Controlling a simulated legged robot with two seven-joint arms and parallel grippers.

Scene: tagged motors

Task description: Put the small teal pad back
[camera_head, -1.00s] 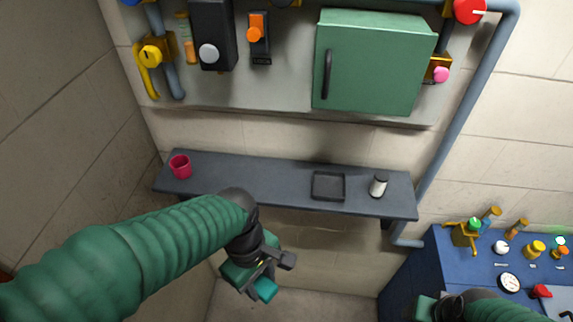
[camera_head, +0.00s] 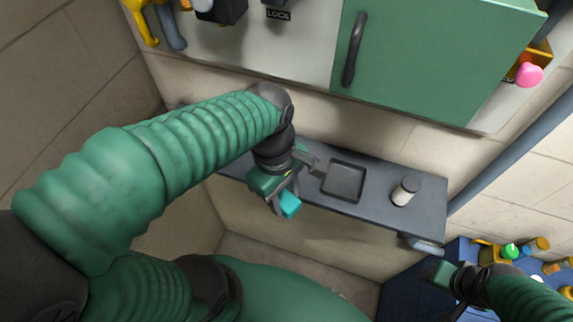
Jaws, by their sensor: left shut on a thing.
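The small teal pad (camera_head: 289,204) is held at the tip of my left gripper (camera_head: 292,190), which is shut on it. The gripper is at the front edge of the dark grey shelf (camera_head: 418,220), left of a shallow dark square tray (camera_head: 343,181) on the shelf. The tray looks empty. My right gripper (camera_head: 452,287) is at the lower right, by the blue cabinet; its fingers are too small and dark to tell their state.
A white cylinder with a dark top (camera_head: 405,190) stands on the shelf right of the tray. A green wall cabinet (camera_head: 440,60) with a dark handle hangs above. A blue cabinet (camera_head: 405,295) with several fittings stands at the lower right. My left arm hides the shelf's left part.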

